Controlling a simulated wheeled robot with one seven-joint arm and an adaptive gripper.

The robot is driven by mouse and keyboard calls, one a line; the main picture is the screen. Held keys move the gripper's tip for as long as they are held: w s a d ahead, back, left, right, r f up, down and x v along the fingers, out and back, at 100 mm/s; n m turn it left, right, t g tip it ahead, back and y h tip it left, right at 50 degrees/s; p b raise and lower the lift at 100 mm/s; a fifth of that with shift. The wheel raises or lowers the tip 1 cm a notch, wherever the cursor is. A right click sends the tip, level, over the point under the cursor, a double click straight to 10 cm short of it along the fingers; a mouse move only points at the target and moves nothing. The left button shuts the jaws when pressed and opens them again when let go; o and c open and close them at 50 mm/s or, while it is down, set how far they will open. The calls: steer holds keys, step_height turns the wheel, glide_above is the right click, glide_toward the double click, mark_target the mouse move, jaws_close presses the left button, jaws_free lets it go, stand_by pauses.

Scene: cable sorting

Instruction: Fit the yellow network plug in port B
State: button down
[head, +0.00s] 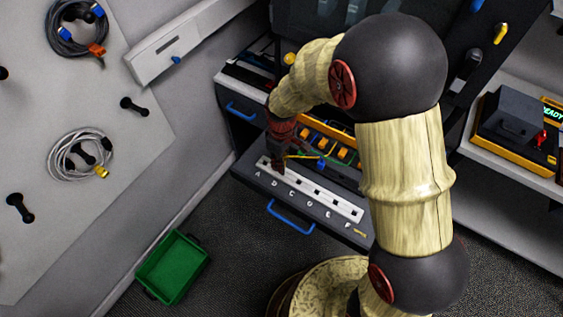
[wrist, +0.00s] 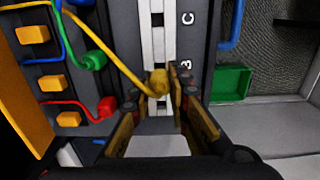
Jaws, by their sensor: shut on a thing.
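The yellow network plug (wrist: 160,80) is between my gripper's fingertips, with its yellow cable running up and left in the wrist view. My gripper (wrist: 163,88) is shut on it; in the head view the gripper (head: 278,166) is low over the left end of the white port strip (head: 322,196). The strip has dark square openings and letters beside them. In the wrist view the letter B is right beside the fingertips, with C farther along the strip (wrist: 157,40). The fingers cover the opening below the plug, so I cannot tell whether the plug is in it.
Green, red and blue cables and orange blocks (wrist: 50,83) lie beside the strip. A blue drawer handle (head: 290,217) is at the panel's front. A green bin (head: 172,267) stands on the floor at lower left. Coiled cables (head: 80,155) hang on the left board.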

steer(key=shift+f+b, duration=0.45)
steer(key=shift+f, duration=0.95)
stand_by(1.6)
steer(key=c, duration=1.7)
jaws_free()
steer(key=shift+o, duration=0.4)
steer(key=o, duration=0.4)
steer(key=shift+o, duration=0.4)
steer(key=shift+r, duration=0.1)
steer(key=shift+r+p, duration=2.65)
steer(key=shift+r, duration=0.8)
